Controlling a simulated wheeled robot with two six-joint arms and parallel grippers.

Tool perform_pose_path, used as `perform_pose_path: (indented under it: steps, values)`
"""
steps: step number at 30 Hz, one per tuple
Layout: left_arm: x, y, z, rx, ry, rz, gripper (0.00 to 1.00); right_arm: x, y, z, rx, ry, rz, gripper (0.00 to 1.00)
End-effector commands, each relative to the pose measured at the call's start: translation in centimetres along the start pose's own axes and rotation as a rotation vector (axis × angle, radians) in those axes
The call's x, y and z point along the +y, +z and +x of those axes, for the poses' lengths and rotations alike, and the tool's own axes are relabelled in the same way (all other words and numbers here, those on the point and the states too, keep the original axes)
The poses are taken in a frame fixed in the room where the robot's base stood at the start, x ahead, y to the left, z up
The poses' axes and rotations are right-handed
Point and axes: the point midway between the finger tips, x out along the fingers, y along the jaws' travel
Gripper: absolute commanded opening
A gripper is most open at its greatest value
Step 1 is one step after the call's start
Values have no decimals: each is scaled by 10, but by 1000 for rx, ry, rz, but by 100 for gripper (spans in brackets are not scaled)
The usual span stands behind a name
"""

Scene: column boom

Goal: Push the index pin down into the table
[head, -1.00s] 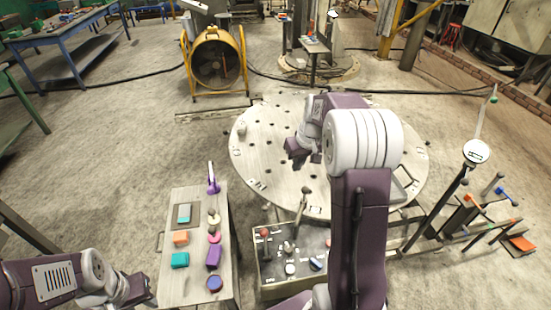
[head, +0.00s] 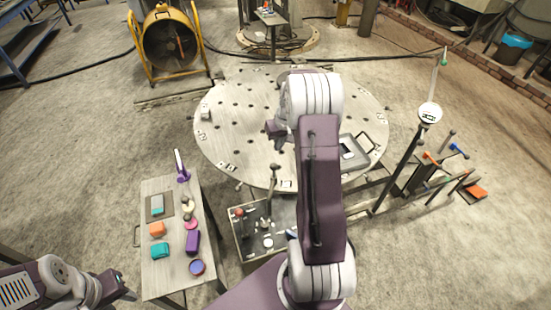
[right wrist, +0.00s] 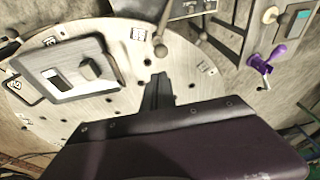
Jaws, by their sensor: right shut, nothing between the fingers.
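The round grey table (head: 232,140) with many holes lies in the middle of the head view. I cannot single out the index pin with certainty. A short grey peg (head: 205,113) stands near the table's left rim. My right gripper (head: 279,140) is above the table, right of that peg, with its fingers downward. In the right wrist view its dark fingers (right wrist: 158,92) are together and empty over the table top. My right arm hides part of the table. My left gripper (head: 120,286) is at the lower left, apart from the table; its jaw opening is unclear.
A control box (head: 246,236) with a ball-ended lever (head: 272,178) stands at the table's front edge. A framed plate (head: 362,153) lies on the table's right side. A side bench (head: 160,272) holds coloured blocks. A dial post (head: 430,113) and rods stand at the right.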

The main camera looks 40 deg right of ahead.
Motion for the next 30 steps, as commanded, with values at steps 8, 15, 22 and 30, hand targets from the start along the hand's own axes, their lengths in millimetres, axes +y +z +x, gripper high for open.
perform_pose_path:
  steps: [8,15,22,30]
  values:
    - [0,-1,-8,0,0,0,36,-2,5,55,-4,-2,0,0]
    - [0,-1,-11,0,0,0,36,-4,13,78,-1,0,-1,0]
    - [0,-1,-11,0,0,0,36,-4,14,81,1,1,-2,0]
    - [0,0,4,0,0,0,36,-4,18,97,0,0,-1,0]
